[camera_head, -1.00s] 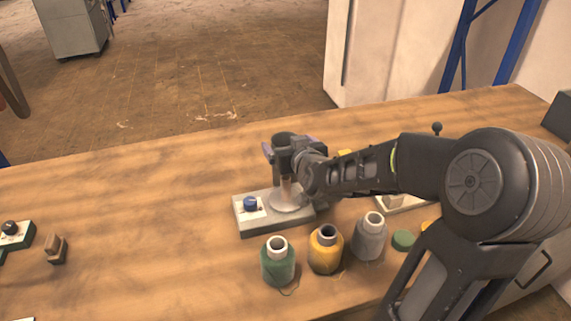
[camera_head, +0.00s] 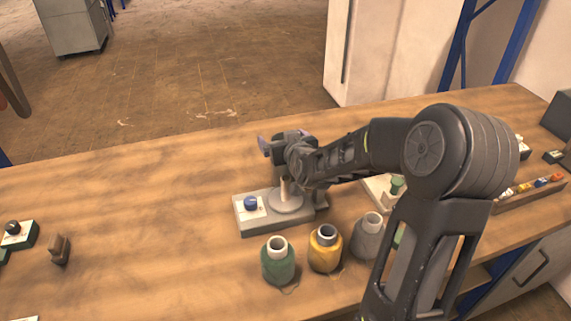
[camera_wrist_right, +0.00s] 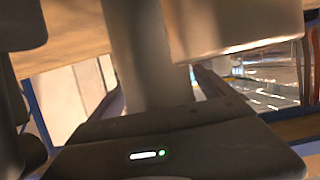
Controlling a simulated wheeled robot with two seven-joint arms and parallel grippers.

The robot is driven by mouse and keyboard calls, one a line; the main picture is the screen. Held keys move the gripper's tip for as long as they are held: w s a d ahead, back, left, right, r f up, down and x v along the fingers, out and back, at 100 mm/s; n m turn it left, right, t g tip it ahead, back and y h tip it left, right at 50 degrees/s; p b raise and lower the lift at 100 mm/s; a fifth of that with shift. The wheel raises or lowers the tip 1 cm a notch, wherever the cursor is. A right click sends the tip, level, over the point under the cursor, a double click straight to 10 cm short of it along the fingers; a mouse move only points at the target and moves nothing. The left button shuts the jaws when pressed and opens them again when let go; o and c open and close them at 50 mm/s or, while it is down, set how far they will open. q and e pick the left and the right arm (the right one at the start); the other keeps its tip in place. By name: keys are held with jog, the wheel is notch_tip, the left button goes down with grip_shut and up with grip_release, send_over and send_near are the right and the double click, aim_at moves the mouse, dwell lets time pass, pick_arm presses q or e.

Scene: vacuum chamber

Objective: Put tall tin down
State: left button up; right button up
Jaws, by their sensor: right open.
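My right gripper (camera_head: 287,148) is open above a grey base with a blue knob (camera_head: 250,203) and a pale round disc (camera_head: 287,203). A small pale upright piece stands on the disc below the gripper. I cannot clearly make out the tall tin in the head view; dark shapes at the gripper may be gripper or tin. In the right wrist view a blurred grey-brown upright cylinder (camera_wrist_right: 140,55) stands close by; I cannot tell whether it is the tin. My left gripper is not in view.
Green (camera_head: 278,262), yellow (camera_head: 325,249) and grey (camera_head: 368,238) spools stand in front of the base. A white board with a green-topped piece (camera_head: 397,187) lies right of it, partly behind my arm. A rack (camera_head: 535,192) stands at the right.

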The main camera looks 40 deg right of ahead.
jog(key=shift+c, duration=0.3)
grip_shut()
dwell(0.6)
